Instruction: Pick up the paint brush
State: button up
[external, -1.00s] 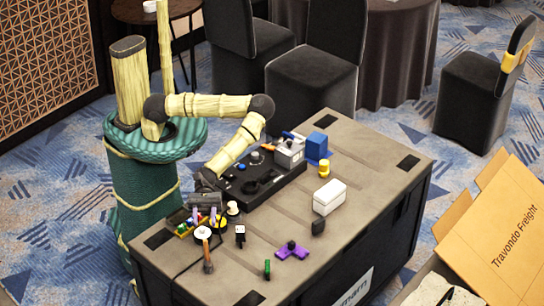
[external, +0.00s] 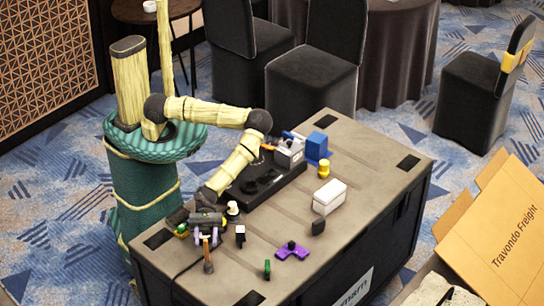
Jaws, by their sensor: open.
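A tool with a brown handle (external: 208,262) lies near the front left of the dark case's top. It may be the paint brush, but it is too small to be sure. My gripper (external: 206,239) is open, its two pale purple fingers pointing down around the tool's far end. The gripper hides that end. I cannot tell whether the fingers touch it.
A black-and-white piece (external: 240,236) and a cream knob-like item (external: 233,208) stand close right of the gripper. A purple piece (external: 292,251), a green item (external: 267,268) and a white box (external: 329,197) lie farther right. A black device (external: 268,180) lies behind.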

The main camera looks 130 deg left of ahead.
jog(key=x, duration=0.4)
jog(key=shift+c, duration=0.2)
grip_shut()
